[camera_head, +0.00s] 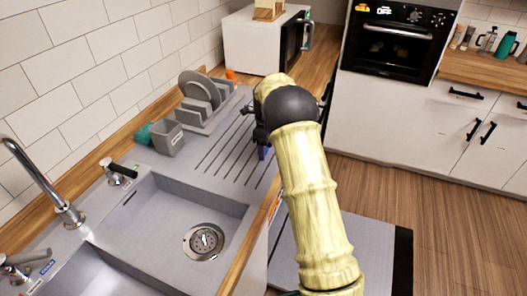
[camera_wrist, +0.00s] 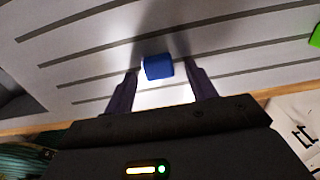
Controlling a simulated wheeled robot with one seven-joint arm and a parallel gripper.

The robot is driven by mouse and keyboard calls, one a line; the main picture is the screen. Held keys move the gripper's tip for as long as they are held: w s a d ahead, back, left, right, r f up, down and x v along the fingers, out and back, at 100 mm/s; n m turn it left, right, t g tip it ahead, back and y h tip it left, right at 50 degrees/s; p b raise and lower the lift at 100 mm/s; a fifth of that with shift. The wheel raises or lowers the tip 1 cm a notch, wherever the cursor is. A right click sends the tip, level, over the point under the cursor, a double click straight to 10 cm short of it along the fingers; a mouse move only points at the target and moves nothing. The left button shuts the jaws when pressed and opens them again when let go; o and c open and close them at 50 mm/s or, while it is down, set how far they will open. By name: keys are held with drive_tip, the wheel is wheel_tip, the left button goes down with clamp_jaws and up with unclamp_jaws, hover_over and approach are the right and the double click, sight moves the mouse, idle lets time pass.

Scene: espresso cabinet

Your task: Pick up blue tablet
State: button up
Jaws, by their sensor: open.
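The blue tablet (camera_wrist: 158,66) is a small blue block lying on the grey ribbed drainboard (camera_wrist: 240,40), seen in the wrist view. My gripper (camera_wrist: 160,80) is open, with its two dark fingers on either side of the tablet and the tablet near the level of the fingertips. I cannot tell whether the fingers touch it.
A green object (camera_wrist: 315,36) lies at the right edge of the wrist view. In the head view a dish rack with plates (camera_head: 200,92) and a grey container (camera_head: 168,138) stand behind the drainboard. The sink basin (camera_head: 165,225) is at front left, and a white microwave (camera_head: 252,42) is at the back.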

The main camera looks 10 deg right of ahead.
drive_tip(key=c, duration=1)
drive_tip(key=shift+c, duration=0.2)
wheel_tip(320, 180, up, 10)
idle(0.5)
